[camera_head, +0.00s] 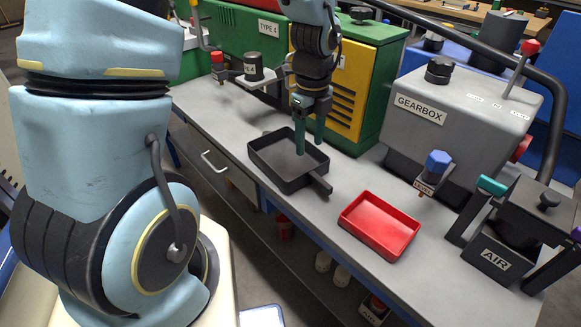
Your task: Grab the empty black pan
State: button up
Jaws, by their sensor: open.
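The black pan (270,172) is a square, shallow, empty-looking tray on the grey workbench (355,183). Its short handle (321,184) points toward the lower right. My gripper (309,145) reaches down from above with its two green fingers apart and nothing between them. The fingertips appear over the pan's right part, near its far right wall. I cannot tell whether they touch the pan or straddle its wall.
A red tray (381,224) lies to the right of the pan. The grey gearbox (455,112), the green and yellow machine (363,80) and the AIR unit (498,255) stand around the bench. A lever with a red knob (217,58) is at the back left.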

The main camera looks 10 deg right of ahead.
jog(key=m, duration=0.1)
send_over(315, 174)
jog(key=f, duration=0.5)
jog(key=shift+s+a+f, duration=0.15)
jog(key=shift+a+f, duration=0.1)
jog(key=shift+a, duration=0.05)
jog(key=shift+d+f+p, duration=0.15)
jog(key=shift+f+p, duration=0.2)
jog(key=shift+f, duration=1.1)
jog(key=shift+d+f+p, duration=0.1)
jog(key=shift+f+p, duration=0.25)
jog(key=shift+f, duration=1.1)
jog(key=shift+c, duration=0.4)
grip_shut()
